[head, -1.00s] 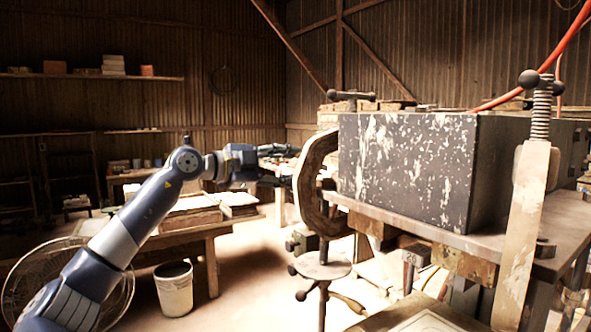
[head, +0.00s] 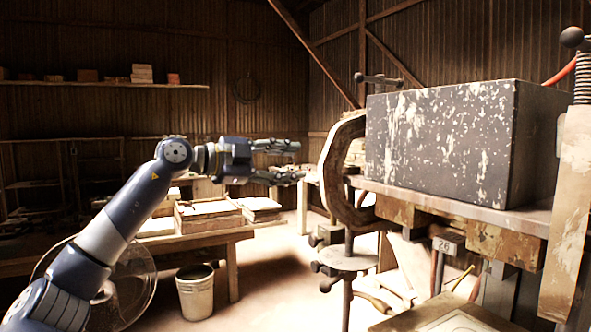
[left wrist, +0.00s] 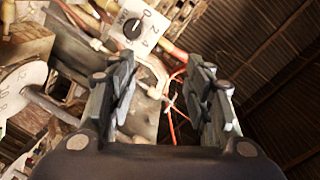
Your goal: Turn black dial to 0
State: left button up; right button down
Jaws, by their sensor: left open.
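The black dial (left wrist: 133,28) is a round knob on a small white plate (left wrist: 114,36) with printed figures, 0, 2 and 4 among them. It shows at the upper middle of the left wrist view, beyond and left of the space between my fingers. Its pointer is too small to read surely. My left gripper (left wrist: 161,68) is open and empty, apart from the dial. In the head view my left gripper (head: 297,161) hangs in the air left of the press's curved frame (head: 335,165). I cannot make out the dial in the head view. My right gripper is not in view.
A large dark scuffed block (head: 440,140) rests on the press table at the right. A round stool-like stand (head: 347,261) is below the curved frame. Cables (left wrist: 172,112) run near the plate. A workbench (head: 215,235) and a bucket (head: 195,292) are at the left.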

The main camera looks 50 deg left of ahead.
pick_arm(q)
jog(key=b+v, duration=0.1)
jog(key=v, duration=0.2)
jog(key=shift+s+f+b, duration=0.15)
jog(key=shift+b, duration=0.2)
